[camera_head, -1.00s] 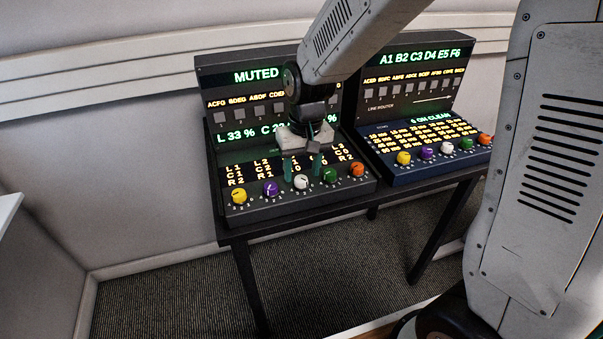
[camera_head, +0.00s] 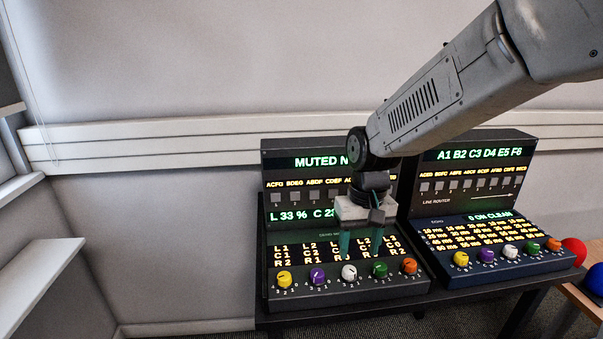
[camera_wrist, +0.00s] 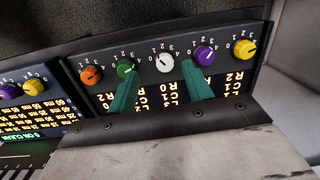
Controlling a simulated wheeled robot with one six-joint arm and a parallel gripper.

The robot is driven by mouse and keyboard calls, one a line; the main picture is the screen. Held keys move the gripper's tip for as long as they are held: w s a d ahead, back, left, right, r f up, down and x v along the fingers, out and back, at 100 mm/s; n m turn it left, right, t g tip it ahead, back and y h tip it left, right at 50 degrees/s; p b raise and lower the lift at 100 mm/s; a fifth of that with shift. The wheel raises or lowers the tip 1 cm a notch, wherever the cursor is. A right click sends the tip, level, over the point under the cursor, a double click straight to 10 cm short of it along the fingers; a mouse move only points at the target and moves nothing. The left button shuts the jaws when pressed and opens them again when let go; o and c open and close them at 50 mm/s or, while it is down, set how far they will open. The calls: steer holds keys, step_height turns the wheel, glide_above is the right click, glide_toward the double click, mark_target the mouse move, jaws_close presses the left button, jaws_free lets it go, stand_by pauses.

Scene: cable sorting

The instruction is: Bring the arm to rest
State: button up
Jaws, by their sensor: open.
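My gripper (camera_head: 361,243) hangs above the left console (camera_head: 345,291), in front of its screen, with its two green fingers apart and nothing between them. In the wrist view the gripper (camera_wrist: 158,90) shows its fingers on either side of the white knob (camera_wrist: 165,62). Whether the fingertips touch the panel I cannot tell. The left console has yellow (camera_head: 284,279), purple (camera_head: 318,276), white (camera_head: 349,272), green (camera_head: 380,269) and orange (camera_head: 410,265) knobs in a row. My gripper hides part of its display, which reads "MUTED".
The right console (camera_head: 470,213) stands close beside the left one on the same dark table (camera_head: 290,323). A red ball (camera_head: 574,252) and a blue ball (camera_head: 596,279) are at the far right. A wall with a white rail (camera_head: 150,143) is behind. A white ledge (camera_head: 40,280) is at the left.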

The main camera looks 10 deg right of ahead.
steer(key=s+d+r, duration=0.3)
steer(key=s, duration=0.4)
steer(key=s+d+r+t, duration=0.1)
steer(key=s+d+r, duration=0.2)
steer(key=s, duration=0.4)
steer(key=s+d+r+t, duration=0.1)
steer(key=s+d+r, duration=0.2)
steer(key=s, duration=0.5)
steer(key=shift+r+m, duration=0.25)
steer(key=shift+m, duration=0.15)
steer(key=shift+s+d, duration=0.1)
